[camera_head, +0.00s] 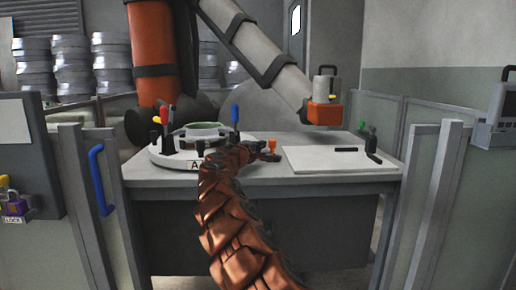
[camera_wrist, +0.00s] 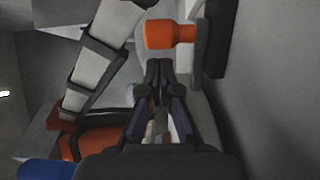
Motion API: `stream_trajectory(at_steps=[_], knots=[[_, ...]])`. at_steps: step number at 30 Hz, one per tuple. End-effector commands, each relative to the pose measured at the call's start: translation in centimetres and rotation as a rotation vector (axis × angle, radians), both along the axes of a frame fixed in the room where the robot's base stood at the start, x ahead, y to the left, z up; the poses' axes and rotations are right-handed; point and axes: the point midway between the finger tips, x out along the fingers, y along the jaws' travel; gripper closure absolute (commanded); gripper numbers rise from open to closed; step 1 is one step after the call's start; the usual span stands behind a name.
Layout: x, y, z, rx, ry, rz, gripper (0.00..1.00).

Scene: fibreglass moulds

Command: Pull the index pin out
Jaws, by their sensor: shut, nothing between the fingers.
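The index pin appears to be the small part with an orange knob (camera_head: 272,143) at the right side of the round mould fixture (camera_head: 172,158), on the table. In the wrist view its orange knob (camera_wrist: 172,35) lies just beyond my fingertips, with a dark shaft or bracket beside it. My gripper (camera_head: 264,153) is at the fixture's right edge, close to the knob. In the wrist view my gripper (camera_wrist: 160,66) is shut with nothing between its fingers, and the knob is outside them. My arm hides part of the fixture's front. How deep the pin sits cannot be told.
Clamps with a red handle (camera_head: 164,115) and a blue handle (camera_head: 235,114) stand on the fixture. A white board (camera_head: 325,164) with dark bars lies to the right. A large grey and orange arm (camera_head: 265,55) hangs above. Grey fence panels flank the table (camera_head: 350,179).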

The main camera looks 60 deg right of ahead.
Motion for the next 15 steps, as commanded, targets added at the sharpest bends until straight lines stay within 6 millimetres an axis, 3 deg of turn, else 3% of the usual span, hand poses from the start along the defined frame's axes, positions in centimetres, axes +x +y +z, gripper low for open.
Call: stream_trajectory(at_steps=[15], knots=[[-0.02, -1.16, 0.11, -0.001, -0.002, -0.002, 1.00]])
